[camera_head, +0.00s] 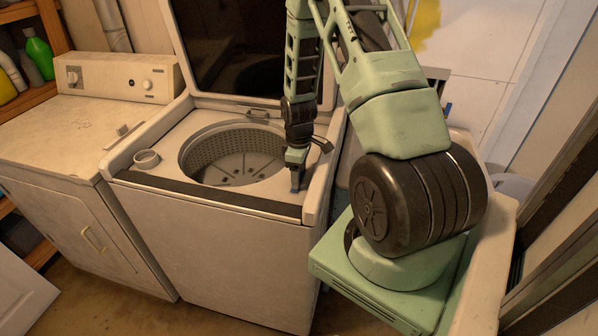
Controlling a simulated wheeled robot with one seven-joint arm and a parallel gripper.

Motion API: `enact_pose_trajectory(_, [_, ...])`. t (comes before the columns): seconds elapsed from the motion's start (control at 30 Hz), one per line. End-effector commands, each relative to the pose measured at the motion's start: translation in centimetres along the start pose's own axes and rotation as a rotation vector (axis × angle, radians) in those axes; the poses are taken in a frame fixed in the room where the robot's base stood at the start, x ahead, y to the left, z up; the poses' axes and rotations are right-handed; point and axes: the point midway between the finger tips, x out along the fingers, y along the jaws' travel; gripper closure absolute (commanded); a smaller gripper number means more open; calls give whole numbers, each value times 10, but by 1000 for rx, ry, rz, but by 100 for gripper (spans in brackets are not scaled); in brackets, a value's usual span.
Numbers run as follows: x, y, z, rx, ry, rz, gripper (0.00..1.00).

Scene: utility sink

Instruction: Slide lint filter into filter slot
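A small, flat, light piece with a raised edge (123,131) is on the dryer top near its right side. It looks like the lint filter's handle end, but it is too small to be sure. The filter slot cannot be told apart from it; any part of the filter below the top is hidden. My gripper (296,181) points down at the right front of the washer's open tub, well to the right of that piece. Its fingers are seen small and edge-on, so I cannot tell whether they are open or hold anything.
The washer (215,225) has its lid (235,45) raised behind the tub (235,155). A round white cup-like part (146,160) is at its left corner. The dryer (75,215) has a control panel (120,78) behind. Bottles (39,55) stand on a left shelf.

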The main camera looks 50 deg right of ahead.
Motion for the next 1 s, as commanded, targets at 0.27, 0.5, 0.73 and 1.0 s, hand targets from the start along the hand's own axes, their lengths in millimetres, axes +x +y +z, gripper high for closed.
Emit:
enact_pose_trajectory(0.27, [-7,1,-1,0,2,2,35])
enact_pose_trajectory(0.5, [-44,1,-1,1,4,5,35])
enact_pose_trajectory(0.73, [-93,1,-1,1,4,6,35])
enact_pose_trajectory(1.0, [-148,1,0,-1,3,5,35])
